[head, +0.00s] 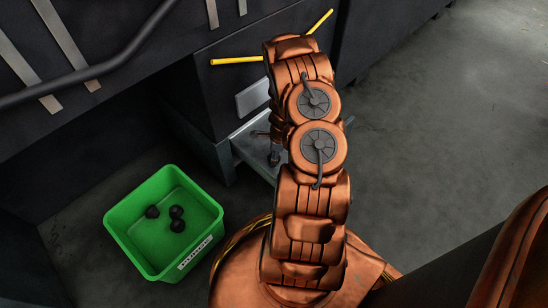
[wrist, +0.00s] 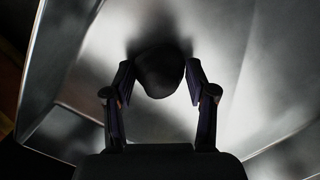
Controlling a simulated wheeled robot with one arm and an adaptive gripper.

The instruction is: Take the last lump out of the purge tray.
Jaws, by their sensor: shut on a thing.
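A dark, rounded lump (wrist: 160,72) sits between the two fingers of my gripper (wrist: 160,80) in the wrist view. The fingers are shut on it from both sides. Behind it is the bare, shiny metal of the purge tray (wrist: 225,45), and a dark shadow lies close around the lump's top. I cannot tell whether the lump still touches the tray. In the head view the tray (head: 243,150) shows partly, low at the machine's front. My arm covers its right part, and the lump in my grip is hidden there.
A green bin (head: 133,244) with a label stands on the floor left of my arm and holds 3 dark lumps (head: 176,212). The dark machine body (head: 205,90) with a yellow bar (head: 236,60) rises behind. Open grey floor (head: 425,130) lies to the right.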

